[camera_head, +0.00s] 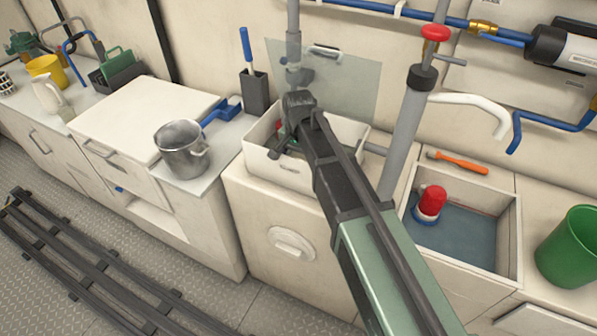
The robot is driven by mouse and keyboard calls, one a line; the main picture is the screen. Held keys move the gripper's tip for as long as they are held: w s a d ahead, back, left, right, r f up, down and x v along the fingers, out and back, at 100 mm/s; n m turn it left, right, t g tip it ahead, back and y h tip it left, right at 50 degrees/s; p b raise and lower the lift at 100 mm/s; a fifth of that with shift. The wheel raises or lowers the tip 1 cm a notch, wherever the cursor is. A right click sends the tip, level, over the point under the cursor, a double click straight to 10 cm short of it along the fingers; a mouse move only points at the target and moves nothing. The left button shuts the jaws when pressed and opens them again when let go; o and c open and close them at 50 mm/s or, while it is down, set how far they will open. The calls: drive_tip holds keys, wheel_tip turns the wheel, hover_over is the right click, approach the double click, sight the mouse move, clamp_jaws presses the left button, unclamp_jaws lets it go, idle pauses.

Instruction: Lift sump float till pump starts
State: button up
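A white open-topped box (262,163) stands on the cabinet in the middle, with a clear lid (345,84) raised behind it. My arm reaches across it from the lower right. My gripper (283,146) is down inside the box, small and partly hidden by my own wrist. A small red part (280,125) shows beside it; I cannot make out a float or whether the fingers touch one. To the right, a red-topped pump-like unit (431,201) with a blue base stands in a basin (511,235) of shallow bluish water.
A grey pipe with a red-knobbed valve (435,33) rises right of my arm. An orange-handled tool (458,162) lies behind the basin. A green bucket (569,247) stands at right. A steel pot (181,150) and a blue-handled brush holder (254,90) stand left of the box.

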drive_tip(key=shift+f, duration=0.75)
drive_tip(key=shift+r, duration=0.15)
